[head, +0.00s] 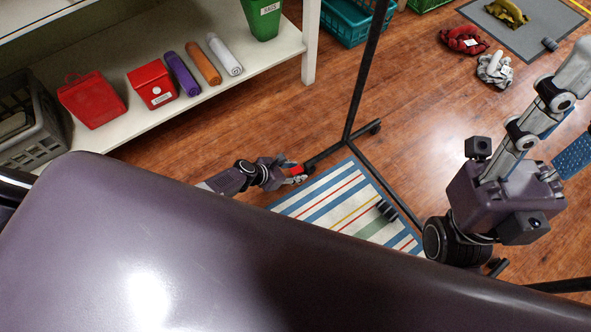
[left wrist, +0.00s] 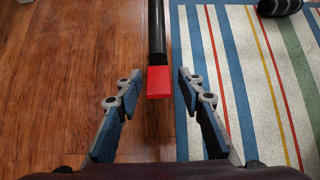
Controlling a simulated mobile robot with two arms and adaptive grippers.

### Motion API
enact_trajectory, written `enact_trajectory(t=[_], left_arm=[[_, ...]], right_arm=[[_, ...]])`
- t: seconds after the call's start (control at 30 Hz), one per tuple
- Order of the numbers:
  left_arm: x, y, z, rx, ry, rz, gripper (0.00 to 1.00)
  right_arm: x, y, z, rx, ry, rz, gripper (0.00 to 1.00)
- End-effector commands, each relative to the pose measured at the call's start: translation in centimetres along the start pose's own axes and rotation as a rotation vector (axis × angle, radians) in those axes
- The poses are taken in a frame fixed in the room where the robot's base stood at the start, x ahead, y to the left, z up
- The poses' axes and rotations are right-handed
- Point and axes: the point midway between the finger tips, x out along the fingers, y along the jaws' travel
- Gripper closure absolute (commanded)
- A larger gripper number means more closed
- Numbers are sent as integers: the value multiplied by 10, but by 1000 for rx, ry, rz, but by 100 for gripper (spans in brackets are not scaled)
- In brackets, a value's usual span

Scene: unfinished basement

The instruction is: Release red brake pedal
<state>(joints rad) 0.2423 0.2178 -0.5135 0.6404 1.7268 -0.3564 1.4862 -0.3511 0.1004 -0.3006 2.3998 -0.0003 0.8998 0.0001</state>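The red brake pedal (left wrist: 158,82) is a small red block at the end of a black leg of a wheeled rack, low over the floor. In the left wrist view my left gripper (left wrist: 156,85) is open, with one finger on each side of the pedal and a gap on both sides. In the head view the left gripper (head: 294,175) is beside the pedal (head: 296,169), which it partly hides. My right gripper (head: 570,118) is at the right edge, its fingers apart and empty, partly cut off by the frame.
The black rack (head: 349,130) stands on wheels over a striped rug (head: 322,200). A white shelf (head: 130,135) at left holds red boxes, rolls and a green bin. Gloves (head: 494,69) and a grey mat (head: 530,35) lie at back right. Wood floor is open between.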

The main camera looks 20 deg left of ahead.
Motion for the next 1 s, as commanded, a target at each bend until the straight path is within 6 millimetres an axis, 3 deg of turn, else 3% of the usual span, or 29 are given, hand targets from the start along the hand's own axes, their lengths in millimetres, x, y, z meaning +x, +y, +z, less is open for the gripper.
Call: enact_trajectory(t=[0.47,1.0], left_arm=[[-7,4,2,4,-3,4,62],[-59,1,1,6,-3,0,62]], right_arm=[[1,0,-1,-1,3,0,60],[1,0,0,-1,1,0,60]])
